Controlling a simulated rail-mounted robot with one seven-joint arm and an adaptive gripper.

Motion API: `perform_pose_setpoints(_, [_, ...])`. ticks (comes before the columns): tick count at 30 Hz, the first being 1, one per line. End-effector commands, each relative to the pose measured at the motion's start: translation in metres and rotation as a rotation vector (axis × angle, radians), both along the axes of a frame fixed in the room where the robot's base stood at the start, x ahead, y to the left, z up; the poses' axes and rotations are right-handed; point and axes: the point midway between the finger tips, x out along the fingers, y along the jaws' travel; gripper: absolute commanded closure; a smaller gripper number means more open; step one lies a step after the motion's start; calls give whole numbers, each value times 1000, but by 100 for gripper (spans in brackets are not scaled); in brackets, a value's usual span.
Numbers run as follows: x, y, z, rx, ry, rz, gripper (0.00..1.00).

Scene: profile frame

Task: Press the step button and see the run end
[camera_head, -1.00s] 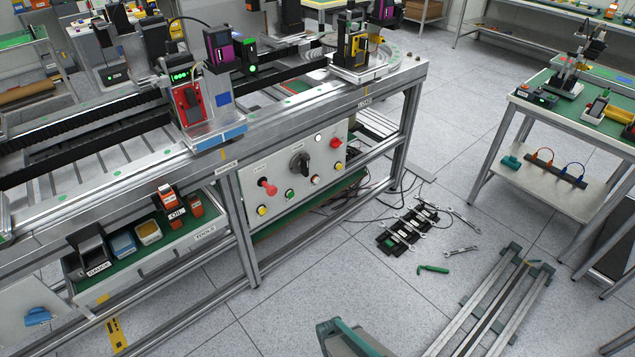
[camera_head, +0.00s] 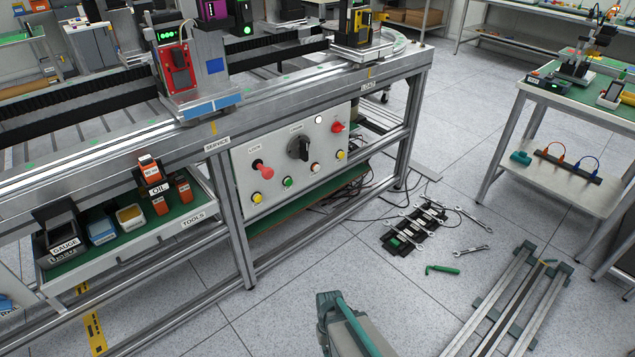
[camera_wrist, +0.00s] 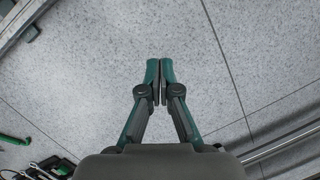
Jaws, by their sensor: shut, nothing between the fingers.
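The control panel (camera_head: 273,148) is a pale plate on the front of the machine frame. It carries a red knob under a LOCK label (camera_head: 263,171), a black rotary switch (camera_head: 299,148), a red control (camera_head: 338,127), and small buttons: yellow (camera_head: 256,198), green (camera_head: 288,182), white (camera_head: 318,119) and another yellow (camera_head: 341,155). I cannot read which is the step button. My gripper (camera_wrist: 160,76) is shut and empty, over bare floor in the wrist view. A teal and grey part of my arm shows low in the head view, apart from the panel.
A TOOLS drawer (camera_head: 130,252) with bins and orange OIL containers sticks out left of the panel. Wrenches (camera_head: 478,218), a black rack (camera_head: 408,232) and a green hex key (camera_head: 442,269) lie on the floor. A workbench (camera_head: 560,95) stands right.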

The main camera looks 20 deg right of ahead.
Motion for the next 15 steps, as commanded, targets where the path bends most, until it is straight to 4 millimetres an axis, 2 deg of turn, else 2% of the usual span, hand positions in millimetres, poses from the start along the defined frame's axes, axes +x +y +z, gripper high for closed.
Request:
perform_pose_setpoints(1, [21,-2,-20,6,-44,-15,100])
perform_pose_setpoints(6, [90,-9,-37,24,-207,-66,100])
perform_pose_setpoints(11, [159,-18,-45,43,-382,-121,100])
perform_pose_setpoints(15, [221,-29,-41,56,-548,-172,100])
